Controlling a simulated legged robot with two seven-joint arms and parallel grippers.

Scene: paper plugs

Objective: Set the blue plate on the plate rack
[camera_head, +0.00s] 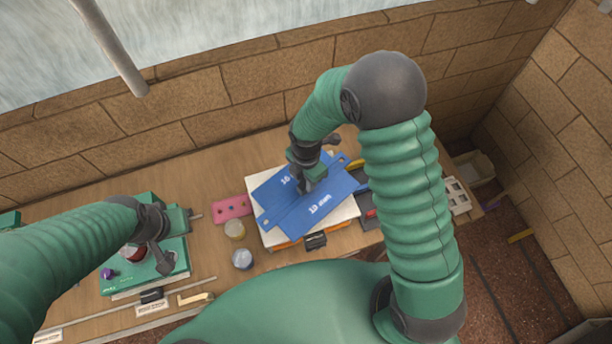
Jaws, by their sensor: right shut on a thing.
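Two blue plates with white lettering lie one partly over the other. One reads "13 mm" (325,208); the other, behind it, begins with "16" (272,190). My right gripper (306,186) reaches down onto the blue plates and is shut on one, seemingly the "13 mm" plate; the fingers hide the grip. Below them is a white block with an orange lower edge (347,211); I cannot tell whether the plates touch it or whether it is the plate rack. My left gripper (172,240) hangs over the green case at left; its jaw opening is unclear.
The green case (116,282) has a red item (131,251) and a purple knob (107,273). A pink plate (232,208) and two small jars (235,229) (242,259) lie between the arms. A white slotted holder (457,196) stands at right. A brick wall (230,95) closes the back.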

